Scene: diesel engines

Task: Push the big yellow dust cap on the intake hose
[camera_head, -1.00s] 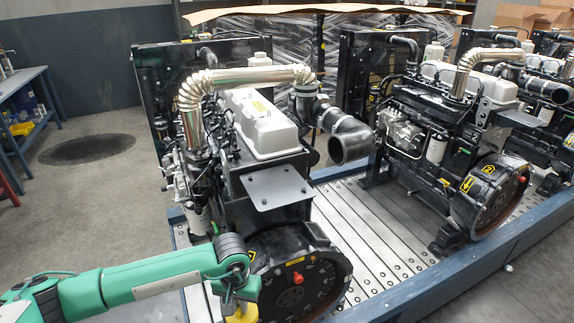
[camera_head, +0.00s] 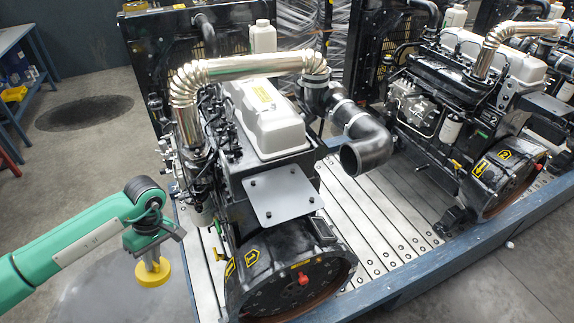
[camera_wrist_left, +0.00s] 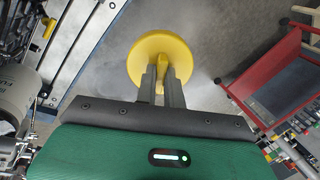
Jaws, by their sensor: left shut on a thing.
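My left gripper (camera_head: 150,256) is shut on the big yellow dust cap (camera_head: 154,274) and holds it above the floor, left of the near engine. In the left wrist view the round cap (camera_wrist_left: 147,52) sits at the fingertips, gripped by a raised tab on its face. The black intake hose (camera_head: 366,150) bends out from the right side of the near engine (camera_head: 264,190). Its round open end faces the front and has no cap on it. The cap and the hose end are well apart, with the engine between them. My right gripper is not in view.
A polished metal pipe (camera_head: 240,68) arches over the engine. A flat grey plate (camera_head: 283,194) juts out at the engine's front. A second engine (camera_head: 470,100) stands to the right. A blue frame rail (camera_head: 440,257) runs along the front. A red cart (camera_wrist_left: 270,75) shows in the wrist view.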

